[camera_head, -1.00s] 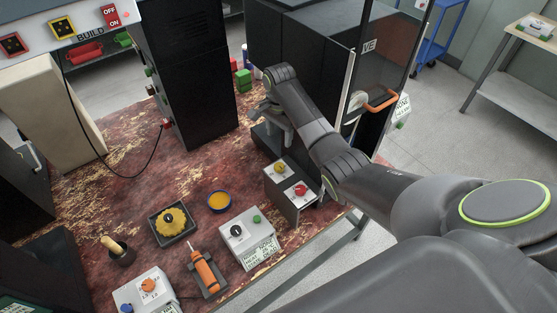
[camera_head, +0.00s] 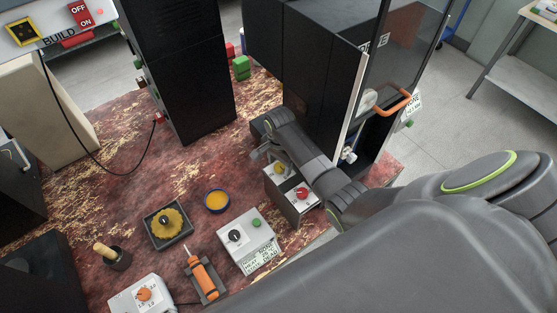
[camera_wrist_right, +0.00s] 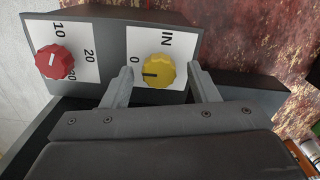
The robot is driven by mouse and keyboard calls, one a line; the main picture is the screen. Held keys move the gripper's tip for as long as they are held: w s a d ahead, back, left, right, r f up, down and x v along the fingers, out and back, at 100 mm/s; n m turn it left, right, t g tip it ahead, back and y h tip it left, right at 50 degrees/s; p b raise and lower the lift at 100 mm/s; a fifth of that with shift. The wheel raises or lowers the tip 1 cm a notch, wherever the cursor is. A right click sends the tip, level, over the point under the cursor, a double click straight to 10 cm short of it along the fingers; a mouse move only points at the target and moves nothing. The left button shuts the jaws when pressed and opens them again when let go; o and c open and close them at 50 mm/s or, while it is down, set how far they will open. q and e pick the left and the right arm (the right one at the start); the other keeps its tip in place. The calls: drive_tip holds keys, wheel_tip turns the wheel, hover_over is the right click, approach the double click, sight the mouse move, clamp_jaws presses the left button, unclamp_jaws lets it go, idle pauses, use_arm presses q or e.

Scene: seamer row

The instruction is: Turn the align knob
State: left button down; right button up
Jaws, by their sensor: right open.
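A small dark box with white dial faces carries a yellow knob (camera_head: 280,168) and a red knob (camera_head: 302,193). In the right wrist view the yellow knob (camera_wrist_right: 158,71) sits on a face marked "0" and "IN", its dark pointer line towards the 0. The red knob (camera_wrist_right: 54,62) is on the face with 10, 20 and 30, left of it. No readable label says which knob is the align knob. My right gripper (camera_wrist_right: 161,72) is open, its fingertips appearing either side of the yellow knob with gaps; contact is not visible. My left gripper is not in view.
A grey box with a black knob (camera_head: 235,236) and green button, an orange-handled tool (camera_head: 203,277) in a holder, and a yellow dish (camera_head: 217,201) stand left of the dial box. A dark cabinet with an orange-handled glass door (camera_head: 395,103) stands close behind.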

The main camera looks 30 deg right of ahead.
drive_tip(key=shift+s, duration=0.1)
drive_tip(key=shift+c, duration=0.8)
drive_tip(key=c, duration=0.8)
drive_tip(key=shift+n, duration=0.3)
drive_tip(key=n, duration=0.9)
drive_tip(key=shift+r, duration=0.1)
